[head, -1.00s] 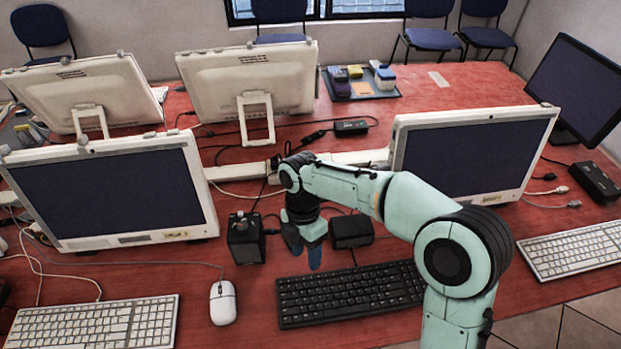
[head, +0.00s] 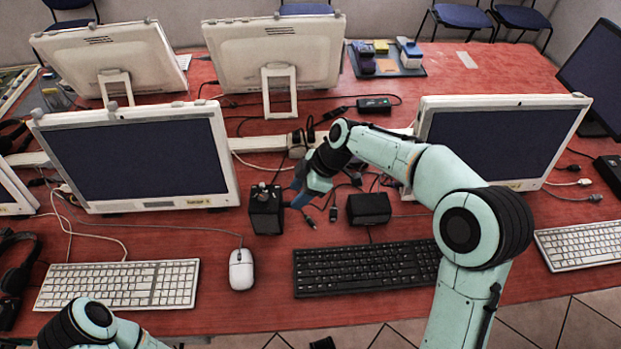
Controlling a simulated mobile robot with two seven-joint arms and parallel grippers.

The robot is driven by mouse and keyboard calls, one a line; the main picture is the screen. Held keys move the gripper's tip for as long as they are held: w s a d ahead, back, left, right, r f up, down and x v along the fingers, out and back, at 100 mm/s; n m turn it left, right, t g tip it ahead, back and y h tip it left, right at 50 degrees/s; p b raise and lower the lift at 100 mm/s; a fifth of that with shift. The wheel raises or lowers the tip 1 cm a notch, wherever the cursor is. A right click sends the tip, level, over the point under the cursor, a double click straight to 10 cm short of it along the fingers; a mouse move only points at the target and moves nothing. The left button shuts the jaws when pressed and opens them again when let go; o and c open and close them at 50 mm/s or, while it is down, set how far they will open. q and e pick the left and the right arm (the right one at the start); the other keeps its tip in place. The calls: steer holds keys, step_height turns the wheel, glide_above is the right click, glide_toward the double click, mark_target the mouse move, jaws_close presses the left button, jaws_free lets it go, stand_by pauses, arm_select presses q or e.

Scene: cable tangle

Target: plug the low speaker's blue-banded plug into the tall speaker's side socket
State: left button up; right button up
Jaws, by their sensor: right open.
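The tall speaker (head: 265,213) is a black upright box with a knob on top, left of centre behind the keyboard. The low speaker (head: 369,209) is a wider, lower black box to its right. Dark cable ends with plugs lie on the red table between them, one plug (head: 309,221) nearer the tall speaker and another plug (head: 333,214) nearer the low one. I cannot make out a blue band. The side socket is not visible. My left gripper is out of view.
A black keyboard (head: 367,267) and a white mouse (head: 241,269) lie in front of the speakers. White monitors (head: 138,164) (head: 503,146) stand on either side. Cables and a power strip (head: 262,143) run behind. Bare red table shows beside the mouse.

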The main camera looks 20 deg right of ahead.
mark_target(289, 203)
steer(key=shift+x, duration=1.7)
jaws_close()
steer(key=shift+c, duration=0.4)
jaws_free()
